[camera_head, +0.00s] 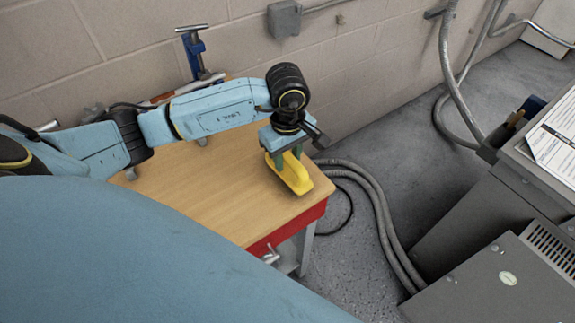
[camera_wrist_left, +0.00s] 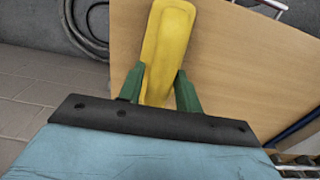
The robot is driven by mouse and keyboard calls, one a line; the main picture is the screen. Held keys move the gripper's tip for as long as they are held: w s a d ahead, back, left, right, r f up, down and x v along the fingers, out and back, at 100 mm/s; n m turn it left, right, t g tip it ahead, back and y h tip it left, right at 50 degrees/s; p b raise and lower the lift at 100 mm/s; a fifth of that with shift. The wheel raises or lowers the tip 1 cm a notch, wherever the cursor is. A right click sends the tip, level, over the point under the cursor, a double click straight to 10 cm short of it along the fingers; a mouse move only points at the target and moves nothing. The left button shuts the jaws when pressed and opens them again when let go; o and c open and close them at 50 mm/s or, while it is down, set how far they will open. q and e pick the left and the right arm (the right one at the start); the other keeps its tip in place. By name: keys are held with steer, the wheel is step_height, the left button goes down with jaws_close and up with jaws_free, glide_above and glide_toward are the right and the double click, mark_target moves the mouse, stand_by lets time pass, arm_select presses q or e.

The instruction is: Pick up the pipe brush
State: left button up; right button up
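The pipe brush appears to be the yellow long body (camera_head: 291,174) lying on the wooden table near its right corner. In the left wrist view the yellow brush (camera_wrist_left: 167,45) runs up from between my fingers. My left gripper (camera_head: 287,160) is directly above it, green fingers pointing down on either side of it. In the wrist view the two fingers (camera_wrist_left: 160,85) flank the brush closely; whether they press on it cannot be told. The brush's underside is hidden. My right gripper is not in view.
The wooden table (camera_head: 215,190) has a red front edge and clear top near the brush. A blue clamp (camera_head: 193,50) and other tools are at its back by the block wall. Grey hoses (camera_head: 385,225) lie on the floor at right, beside grey cabinets (camera_head: 500,285).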

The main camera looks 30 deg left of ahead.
arm_select(q)
jaws_close()
steer(key=shift+r, duration=0.15)
step_height(320, 180, up, 10)
steer(key=shift+f, duration=0.1)
stand_by(0.3)
